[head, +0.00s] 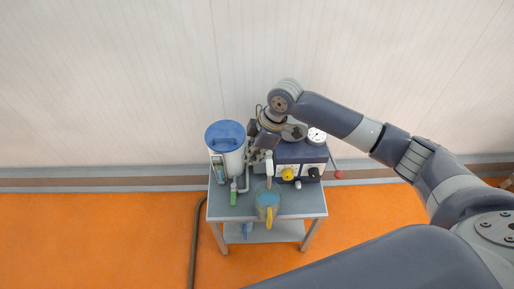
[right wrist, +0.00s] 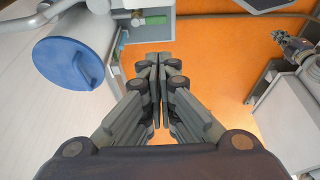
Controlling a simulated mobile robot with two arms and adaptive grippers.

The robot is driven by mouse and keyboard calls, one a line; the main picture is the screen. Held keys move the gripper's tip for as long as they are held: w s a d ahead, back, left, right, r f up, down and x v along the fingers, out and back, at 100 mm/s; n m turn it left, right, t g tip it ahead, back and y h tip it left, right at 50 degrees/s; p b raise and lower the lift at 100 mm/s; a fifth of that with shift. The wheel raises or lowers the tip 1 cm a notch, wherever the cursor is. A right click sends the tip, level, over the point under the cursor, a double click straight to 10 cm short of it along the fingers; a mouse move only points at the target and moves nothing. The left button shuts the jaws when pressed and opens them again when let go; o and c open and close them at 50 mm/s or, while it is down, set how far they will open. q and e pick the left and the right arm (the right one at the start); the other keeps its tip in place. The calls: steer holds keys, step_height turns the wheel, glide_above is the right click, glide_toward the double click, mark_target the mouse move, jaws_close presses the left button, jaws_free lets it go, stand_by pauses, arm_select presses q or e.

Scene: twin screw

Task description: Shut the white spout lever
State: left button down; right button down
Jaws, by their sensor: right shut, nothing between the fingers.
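The white spout lever (head: 269,168) seems to be the pale upright part at the front of the machine, above a clear jug (head: 267,198) with a yellow handle. I cannot tell its exact position. My right gripper (head: 257,154) is over the machine, just behind and left of this part. In the right wrist view the right gripper (right wrist: 155,60) has its fingers together, with nothing between them. The lever is not clear in that view.
A white canister with a blue lid (head: 225,132) stands at the left, also in the right wrist view (right wrist: 75,62). A green-handled valve (head: 233,194) is beside it. A yellow knob (head: 288,174) is on the machine's front. The grey cart (head: 302,200) stands against the wall.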

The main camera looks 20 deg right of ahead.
mark_target(269, 164)
steer(key=f+p, duration=0.1)
steer(key=d+f, duration=0.1)
steer(key=f, duration=0.1)
steer(key=d+f+p, duration=0.1)
steer(key=f, duration=0.1)
steer(key=shift+s+d+p, duration=0.1)
steer(key=shift+s+p, duration=0.25)
steer(key=shift+s, duration=0.05)
